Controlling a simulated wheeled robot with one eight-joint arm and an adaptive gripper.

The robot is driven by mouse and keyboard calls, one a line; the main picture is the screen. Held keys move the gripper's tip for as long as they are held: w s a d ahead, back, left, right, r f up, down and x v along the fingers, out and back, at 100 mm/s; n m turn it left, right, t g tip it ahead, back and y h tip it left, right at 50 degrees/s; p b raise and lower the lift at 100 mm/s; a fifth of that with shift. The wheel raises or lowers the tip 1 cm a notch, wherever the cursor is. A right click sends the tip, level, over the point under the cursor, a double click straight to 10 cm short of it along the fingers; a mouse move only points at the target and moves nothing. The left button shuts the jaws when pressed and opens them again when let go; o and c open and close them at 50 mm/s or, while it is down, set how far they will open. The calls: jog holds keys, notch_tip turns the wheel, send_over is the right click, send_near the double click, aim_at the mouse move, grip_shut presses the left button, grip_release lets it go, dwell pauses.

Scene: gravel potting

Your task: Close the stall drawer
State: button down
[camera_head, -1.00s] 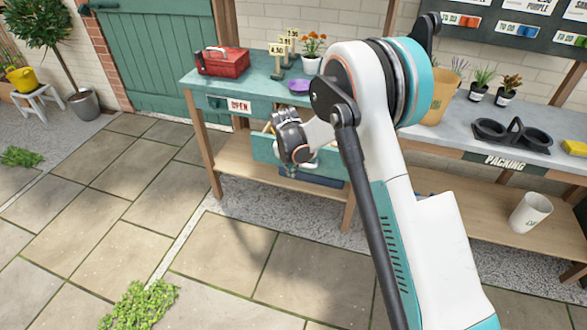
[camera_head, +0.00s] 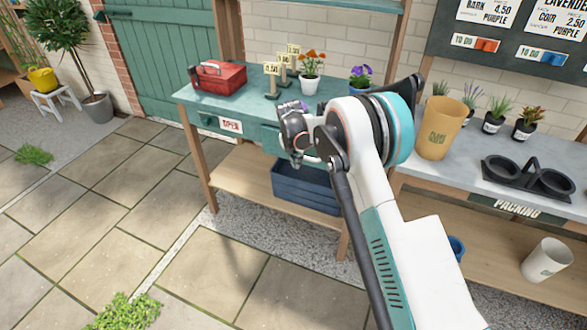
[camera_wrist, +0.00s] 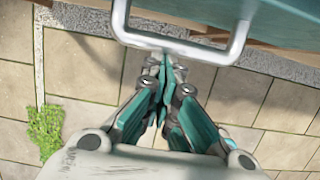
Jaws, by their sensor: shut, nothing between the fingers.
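The stall drawer has a teal front (camera_head: 268,138), partly hidden behind my gripper in the head view. It looks about in line with the stall's front edge; I cannot tell whether a small gap remains. In the wrist view, its pale metal handle (camera_wrist: 182,46) crosses the top, with teal surface (camera_wrist: 285,14) behind it. My gripper (camera_wrist: 165,65) is shut and empty, its fingertips just below the handle bar in that view. I cannot tell whether they touch it. In the head view, my gripper (camera_head: 297,160) is in front of the drawer.
The stall's teal top (camera_head: 240,100) carries a red toolbox (camera_head: 218,77), price signs and potted flowers. A blue crate (camera_head: 305,188) sits on the shelf below. The packing bench (camera_head: 455,160) stands to the right.

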jog(key=shift+w+d, duration=0.3)
jog(key=shift+w, duration=0.45)
jog(key=shift+w+d, duration=0.25)
jog(key=shift+w, duration=0.45)
jog(key=shift+r, duration=0.1)
